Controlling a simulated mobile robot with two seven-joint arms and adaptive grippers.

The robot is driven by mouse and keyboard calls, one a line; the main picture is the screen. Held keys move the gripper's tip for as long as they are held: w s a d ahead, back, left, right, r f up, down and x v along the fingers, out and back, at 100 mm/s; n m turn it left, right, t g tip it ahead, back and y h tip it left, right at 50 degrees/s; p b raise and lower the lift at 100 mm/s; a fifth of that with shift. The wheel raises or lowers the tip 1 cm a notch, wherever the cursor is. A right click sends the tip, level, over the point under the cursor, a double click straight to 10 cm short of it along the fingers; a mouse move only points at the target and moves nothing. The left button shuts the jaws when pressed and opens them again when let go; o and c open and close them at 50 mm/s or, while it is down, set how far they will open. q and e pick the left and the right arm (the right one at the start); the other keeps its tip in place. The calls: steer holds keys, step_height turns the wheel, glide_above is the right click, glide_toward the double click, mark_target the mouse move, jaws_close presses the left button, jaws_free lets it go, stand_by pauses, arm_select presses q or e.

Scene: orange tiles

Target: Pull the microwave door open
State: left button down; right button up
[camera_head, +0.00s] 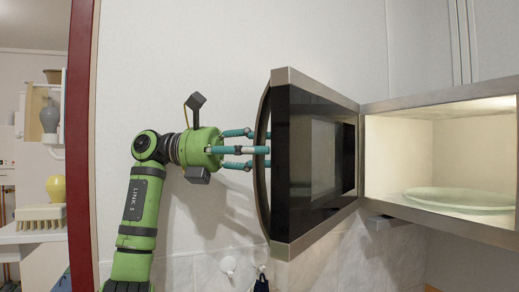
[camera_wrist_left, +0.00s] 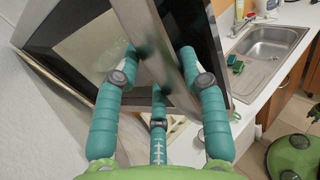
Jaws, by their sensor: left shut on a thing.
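The microwave (camera_head: 433,165) is at the right of the head view, its lit interior showing. Its dark-windowed door (camera_head: 300,205) stands wide open, swung out to the left. A curved handle (camera_head: 261,195) runs down the door's outer left side. My left gripper (camera_head: 258,149) comes in from the left and its teal fingers are shut on the handle. In the left wrist view the fingers (camera_wrist_left: 164,68) close from both sides of a metal strip at the door (camera_wrist_left: 200,40); the exact contact is partly hidden. My right gripper is not in view.
A glass turntable plate (camera_head: 460,198) lies inside the microwave. A wall with hooks (camera_head: 228,264) is behind the arm. A shelf with a grey vase (camera_head: 49,116) and a brush (camera_head: 40,216) are at far left. The wrist view shows a sink (camera_wrist_left: 268,42) and counter.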

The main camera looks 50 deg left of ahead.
arm_select(q)
steer(key=c, duration=0.9)
jaws_free()
steer(key=shift+c, duration=0.2)
steer(key=shift+o, duration=1.1)
steer(key=shift+w, duration=0.2)
steer(key=shift+r, duration=5)
